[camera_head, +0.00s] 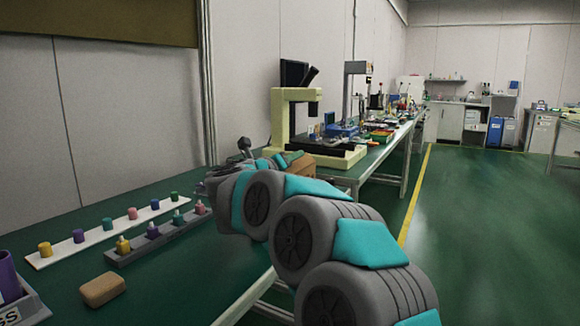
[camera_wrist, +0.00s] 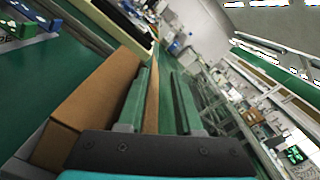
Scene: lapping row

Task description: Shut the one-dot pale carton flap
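A brown carton (camera_head: 300,166) stands on the green bench in the head view, partly hidden by my arm. In the wrist view the carton (camera_wrist: 92,105) lies along the left side of my gripper. A thin brown strip (camera_wrist: 152,100), perhaps the edge of a flap, shows between my fingers, close to the left one. My gripper (camera_wrist: 165,72) looks open, with green floor visible between its fingers; I cannot tell whether it touches the carton. The head view hides my fingers behind my arm. No dot mark can be made out, and the flap's angle is unclear.
On the bench are a white strip (camera_head: 105,232) and a grey strip (camera_head: 150,242) with coloured pieces. A pale yellow machine (camera_head: 283,125) stands beyond the carton. Open floor (camera_head: 470,230) lies at the right.

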